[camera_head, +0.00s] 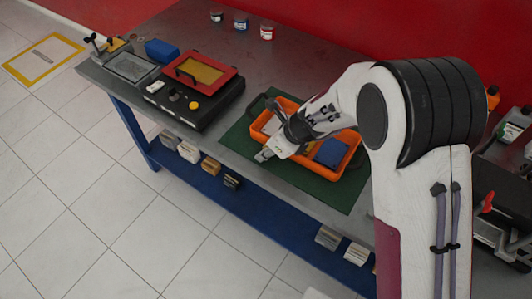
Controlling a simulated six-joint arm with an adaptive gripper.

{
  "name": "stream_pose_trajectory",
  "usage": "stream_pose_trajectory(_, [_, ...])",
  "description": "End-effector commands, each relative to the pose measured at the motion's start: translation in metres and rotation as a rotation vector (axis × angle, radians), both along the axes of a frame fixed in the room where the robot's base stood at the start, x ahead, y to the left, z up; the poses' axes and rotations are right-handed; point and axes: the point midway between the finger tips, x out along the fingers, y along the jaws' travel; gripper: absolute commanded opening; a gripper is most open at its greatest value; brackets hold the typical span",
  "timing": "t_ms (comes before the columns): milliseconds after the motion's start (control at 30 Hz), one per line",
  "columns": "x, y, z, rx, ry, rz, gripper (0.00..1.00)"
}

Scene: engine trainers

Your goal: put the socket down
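My gripper (264,155) is over the green mat (237,138), at the front left edge of the orange tray (291,103). Its fingers point down and to the left. They are too small here to tell whether they are open or shut. I cannot make out a socket in or near the fingers. The tray holds a blue item (331,152) at its right end and a pale grey item (272,126) at its left end. My arm hides the middle of the tray.
A black device with a red frame (205,74) stands left of the mat. Several small paint-like jars (267,33) stand at the back edge. Blocks (188,151) lie on the blue lower shelf (265,204). Bare steel tabletop (290,64) lies behind the tray.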

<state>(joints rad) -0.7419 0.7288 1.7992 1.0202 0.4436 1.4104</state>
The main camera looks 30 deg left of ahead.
Motion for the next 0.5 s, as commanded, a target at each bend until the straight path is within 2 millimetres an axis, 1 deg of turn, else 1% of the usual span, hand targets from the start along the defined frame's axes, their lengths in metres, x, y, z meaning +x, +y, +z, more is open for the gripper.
stream_pose_trajectory(467, [-0.0001,0.0000,0.0000,0.000,0.000,0.000,0.20])
stream_pose_trajectory(500, [-0.0001,-0.0001,0.0000,0.000,0.000,0.000,0.10])
